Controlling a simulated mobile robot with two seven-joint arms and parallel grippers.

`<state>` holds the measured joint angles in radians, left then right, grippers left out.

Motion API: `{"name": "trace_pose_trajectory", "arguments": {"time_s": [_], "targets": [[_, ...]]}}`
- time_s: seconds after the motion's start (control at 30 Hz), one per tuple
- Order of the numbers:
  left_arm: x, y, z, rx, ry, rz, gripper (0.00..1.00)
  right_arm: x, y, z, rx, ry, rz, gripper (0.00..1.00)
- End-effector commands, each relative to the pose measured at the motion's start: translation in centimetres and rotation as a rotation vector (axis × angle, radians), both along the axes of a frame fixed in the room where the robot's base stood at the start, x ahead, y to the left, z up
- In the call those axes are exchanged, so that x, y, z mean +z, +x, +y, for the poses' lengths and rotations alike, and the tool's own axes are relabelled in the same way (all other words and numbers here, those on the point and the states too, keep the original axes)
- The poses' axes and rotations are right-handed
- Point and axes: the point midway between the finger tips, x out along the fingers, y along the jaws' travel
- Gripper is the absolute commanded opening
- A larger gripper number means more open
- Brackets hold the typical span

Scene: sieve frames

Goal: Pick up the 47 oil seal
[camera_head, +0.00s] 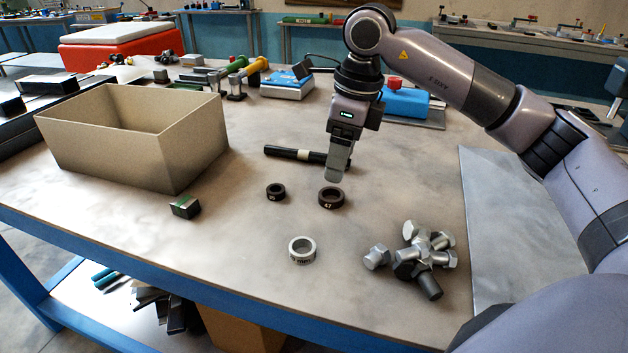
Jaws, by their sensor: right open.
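The 47 oil seal (331,198) is a dark brown ring with a light "47" on its side. It lies flat on the grey workbench. My right gripper (335,175) points down just above and behind the seal, its fingertips close to the ring's far rim. The gap between its fingers is hard to see from this angle, and nothing shows held in it. I cannot tell whether the fingertips touch the ring. A smaller dark ring (276,192) lies to the left, and a silver ring (302,250) lies nearer the front edge. My left gripper is out of view.
A dark rod (290,153) lies behind the gripper. Several bolts (420,250) are heaped at the right, beside a grey metal sheet (500,220).

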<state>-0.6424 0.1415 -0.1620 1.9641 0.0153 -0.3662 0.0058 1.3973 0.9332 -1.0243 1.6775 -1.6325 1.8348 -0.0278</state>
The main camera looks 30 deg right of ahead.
Motion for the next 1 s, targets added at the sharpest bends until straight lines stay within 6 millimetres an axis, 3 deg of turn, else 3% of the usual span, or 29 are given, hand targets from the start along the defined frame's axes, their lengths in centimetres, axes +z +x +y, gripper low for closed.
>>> {"name": "trace_pose_trajectory", "arguments": {"time_s": [0.27,0.6,0.87,1.0], "targets": [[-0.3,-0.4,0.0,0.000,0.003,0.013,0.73,-2.4,0.2,0.2,0.000,0.000,0.003,0.73],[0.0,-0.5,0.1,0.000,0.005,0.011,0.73,-6.8,0.5,0.7,0.000,0.001,0.002,0.73],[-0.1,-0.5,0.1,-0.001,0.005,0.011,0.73,-7.1,0.6,0.7,0.001,0.001,0.001,0.73],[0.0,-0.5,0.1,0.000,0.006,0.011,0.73,-7.1,0.6,0.7,0.000,0.001,0.001,0.31]]}}
